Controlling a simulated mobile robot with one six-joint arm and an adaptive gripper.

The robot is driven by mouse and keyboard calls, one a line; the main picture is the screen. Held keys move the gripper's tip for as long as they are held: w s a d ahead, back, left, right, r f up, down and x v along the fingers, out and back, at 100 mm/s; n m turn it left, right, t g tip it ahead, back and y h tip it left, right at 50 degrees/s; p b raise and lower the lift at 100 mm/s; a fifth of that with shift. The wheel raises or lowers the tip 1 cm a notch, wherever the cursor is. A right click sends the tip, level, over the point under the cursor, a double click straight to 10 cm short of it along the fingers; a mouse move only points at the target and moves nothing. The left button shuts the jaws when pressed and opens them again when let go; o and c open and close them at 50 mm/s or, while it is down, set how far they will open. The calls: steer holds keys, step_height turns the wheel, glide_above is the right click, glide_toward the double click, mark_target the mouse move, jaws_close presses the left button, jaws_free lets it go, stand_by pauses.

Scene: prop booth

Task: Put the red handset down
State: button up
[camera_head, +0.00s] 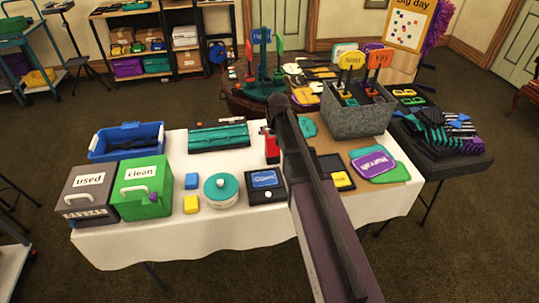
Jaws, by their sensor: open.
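The red handset (272,150) stands upright on the white-covered table (235,232), left of the dark end of my arm. My gripper (283,125) is at the far end of the arm, just right of the handset and open. The fingertips are small and dark, and my arm hides part of the area around them. I cannot tell whether the gripper touches the handset.
A teal case (218,137), blue bin (125,141), grey box (88,194), green box (143,187), round teal-lidded tub (221,189) and blue-screened device (265,187) crowd the table. A grey bin (357,110) of signs stands right. The front cloth strip is clear.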

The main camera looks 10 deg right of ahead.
mark_target(273, 147)
steer(key=shift+b+x, duration=2.45)
steer(key=shift+x, duration=0.2)
steer(key=c, duration=1.1)
